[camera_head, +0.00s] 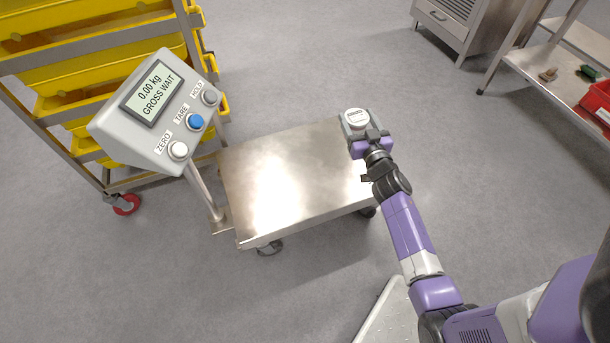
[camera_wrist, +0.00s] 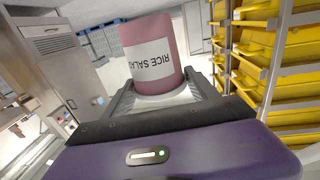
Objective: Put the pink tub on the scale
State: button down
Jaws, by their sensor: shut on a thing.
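The pink tub (camera_wrist: 148,52) has a white label reading "RICE SALAD" and shows upside down in the wrist view. My gripper (camera_wrist: 160,98) is shut on it near its white lid. In the head view the lid (camera_head: 356,117) faces the camera between the fingers of my gripper (camera_head: 362,128), at the scale's right edge. The tub's pink side is hidden there. The scale has a bare steel platform (camera_head: 290,185) on wheels. Its display head (camera_head: 155,112) stands on a post at the left and reads 0.00 kg, GROSS WAIT. Height above the platform is hard to tell.
A wheeled rack with yellow trays (camera_head: 75,75) stands behind the display at left. A steel cabinet (camera_head: 450,22) and a shelf table (camera_head: 545,65) with a red bin (camera_head: 597,100) stand at upper right. Open grey floor lies between them and the scale.

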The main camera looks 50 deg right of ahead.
jog(key=shift+s+d+f, duration=0.25)
jog(key=shift+d+f, duration=0.15)
jog(key=shift+s+d+f+b, duration=0.1)
jog(key=shift+d+f+b, duration=0.15)
jog(key=shift+b, duration=0.2)
notch_tip(320, 180, down, 19)
jog(key=b, duration=1.4)
jog(key=shift+f, duration=0.2)
jog(key=shift+f+b, duration=0.2)
jog(key=shift+b, duration=0.1)
jog(key=shift+c, duration=1.1)
grip_release()
